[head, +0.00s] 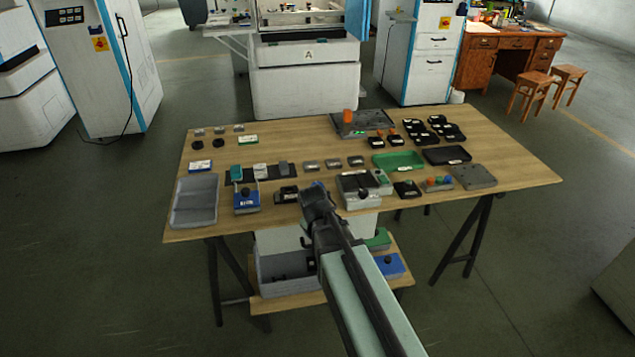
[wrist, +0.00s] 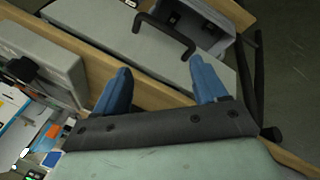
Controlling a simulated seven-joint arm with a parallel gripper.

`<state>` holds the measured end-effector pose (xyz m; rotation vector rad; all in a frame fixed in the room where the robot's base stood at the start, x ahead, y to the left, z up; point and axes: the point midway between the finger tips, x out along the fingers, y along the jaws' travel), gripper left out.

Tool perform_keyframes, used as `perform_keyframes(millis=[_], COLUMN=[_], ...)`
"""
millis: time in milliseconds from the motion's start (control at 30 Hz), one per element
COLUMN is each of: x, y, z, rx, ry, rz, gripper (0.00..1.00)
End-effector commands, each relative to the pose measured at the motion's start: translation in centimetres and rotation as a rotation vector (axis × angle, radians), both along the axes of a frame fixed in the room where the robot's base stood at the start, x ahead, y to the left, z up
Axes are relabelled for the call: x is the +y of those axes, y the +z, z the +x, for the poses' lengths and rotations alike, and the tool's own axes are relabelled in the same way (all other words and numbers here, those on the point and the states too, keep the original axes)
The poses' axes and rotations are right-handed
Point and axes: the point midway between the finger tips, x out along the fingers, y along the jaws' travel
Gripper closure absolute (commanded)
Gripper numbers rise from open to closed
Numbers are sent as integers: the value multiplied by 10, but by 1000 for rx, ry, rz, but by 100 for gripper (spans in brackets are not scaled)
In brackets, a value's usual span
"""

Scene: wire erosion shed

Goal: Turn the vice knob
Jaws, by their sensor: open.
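My gripper (head: 318,186) is over the front edge of the table in the head view. In the wrist view its two blue fingers (wrist: 160,68) are spread apart with nothing between them. A grey block-like device with a small black knob (head: 362,194) sits just right of my gripper in the head view; it may be the vice. A grey block with a black knob (wrist: 22,68) also shows at the left of the wrist view, apart from the fingers. A blue-and-grey device (head: 246,207) stands further left; I cannot tell for certain which one is the vice.
The wooden table (head: 290,147) holds several small parts, a grey tray (head: 195,216) at left and a green tray (head: 398,161) at right. Below, a grey bin (head: 287,288) stands on the lower shelf. A black handle (wrist: 165,38) on a grey panel lies beyond the fingers.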

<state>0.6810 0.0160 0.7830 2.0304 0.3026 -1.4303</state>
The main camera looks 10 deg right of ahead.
Motion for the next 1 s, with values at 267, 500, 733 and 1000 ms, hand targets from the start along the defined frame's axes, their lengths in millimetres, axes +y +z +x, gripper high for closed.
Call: perform_keyframes(millis=[267, 500, 733, 1000], x=[-6, -16, -25, -29], y=[37, 93, 150, 175], z=[61, 119, 155, 165], rx=[138, 307, 413, 449], ry=[243, 594, 915, 1076], rz=[-63, -90, -78, -64], gripper=[28, 28, 28, 28])
